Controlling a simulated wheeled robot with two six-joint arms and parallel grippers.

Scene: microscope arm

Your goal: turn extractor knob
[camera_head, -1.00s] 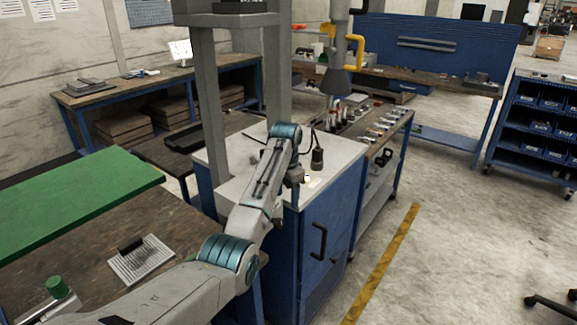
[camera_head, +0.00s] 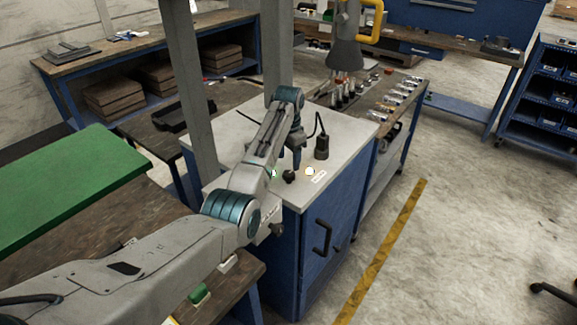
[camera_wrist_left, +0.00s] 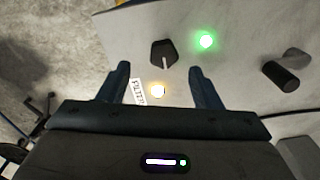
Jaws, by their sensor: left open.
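A black knob (camera_head: 289,176) with a pale pointer line sits on the light top of a blue cabinet (camera_head: 333,128), near its front edge. The knob also shows in the left wrist view (camera_wrist_left: 163,53), beyond and between my fingertips. A lit green lamp (camera_wrist_left: 205,40) and a lit yellowish lamp (camera_wrist_left: 158,90) are beside it. My left gripper (camera_wrist_left: 159,70) is open and empty, pointing down at the panel; it also shows in the head view (camera_head: 292,158), just behind the knob. I see no contact with the knob. My right gripper is not in view.
A black cylinder (camera_head: 321,147) with a cable stands on the cabinet top. A white label (camera_head: 319,177) lies near the yellowish lamp. A grey extractor hood (camera_head: 345,54) hangs behind. Grey posts (camera_head: 190,80) rise at the left. Floor at the right is mostly clear.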

